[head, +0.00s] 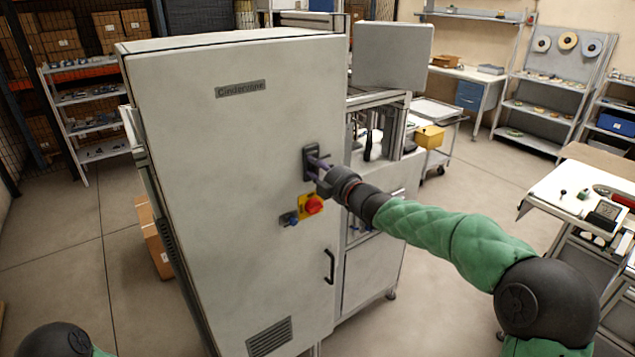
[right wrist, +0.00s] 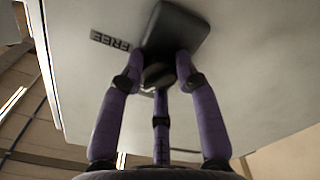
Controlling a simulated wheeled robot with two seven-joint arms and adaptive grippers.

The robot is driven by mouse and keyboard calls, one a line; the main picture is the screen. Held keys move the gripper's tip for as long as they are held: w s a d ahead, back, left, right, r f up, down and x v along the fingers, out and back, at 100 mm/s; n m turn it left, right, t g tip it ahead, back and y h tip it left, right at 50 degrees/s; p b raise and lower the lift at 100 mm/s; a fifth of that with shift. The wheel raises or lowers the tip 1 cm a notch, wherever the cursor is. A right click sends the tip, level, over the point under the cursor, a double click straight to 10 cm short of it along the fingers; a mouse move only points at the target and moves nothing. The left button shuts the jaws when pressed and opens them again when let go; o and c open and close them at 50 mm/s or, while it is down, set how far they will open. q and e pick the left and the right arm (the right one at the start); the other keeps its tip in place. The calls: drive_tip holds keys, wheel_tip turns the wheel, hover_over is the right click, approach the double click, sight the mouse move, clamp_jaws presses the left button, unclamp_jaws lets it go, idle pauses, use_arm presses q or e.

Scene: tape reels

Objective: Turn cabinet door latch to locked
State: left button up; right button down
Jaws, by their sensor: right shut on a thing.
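The grey cabinet door (head: 240,160) stands closed, facing me in the head view. Its latch (head: 308,162) is a dark plate near the door's right edge, above the red and yellow switch. My right gripper (head: 316,164) reaches it from the right. In the right wrist view the purple fingers of my right gripper (right wrist: 161,75) are shut around the latch's knob, in front of the dark latch plate (right wrist: 178,32). The fingers hide much of the knob, so its angle is hard to tell. A label reading "FREE" (right wrist: 110,40) sits beside the plate. My left gripper is out of view.
Below the latch are a red knob on a yellow plate (head: 313,204), a small blue button (head: 291,219) and a black door handle (head: 329,266). A cart with tools (head: 575,195) stands at right. The floor (head: 440,290) in front is clear.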

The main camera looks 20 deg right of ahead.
drive_tip(key=n+b, duration=0.3)
drive_tip(key=shift+n, duration=0.3)
drive_tip(key=shift+r+n+b, duration=0.1)
drive_tip(key=shift+n+b, duration=1.1)
drive_tip(key=shift+n, duration=0.2)
drive_tip(key=shift+a, duration=0.1)
drive_tip(key=c, duration=0.9)
unclamp_jaws()
drive_tip(key=shift+a, duration=0.1)
drive_tip(key=shift+s+d, duration=0.3)
drive_tip(key=shift+s, duration=0.2)
drive_tip(key=v, duration=1.1)
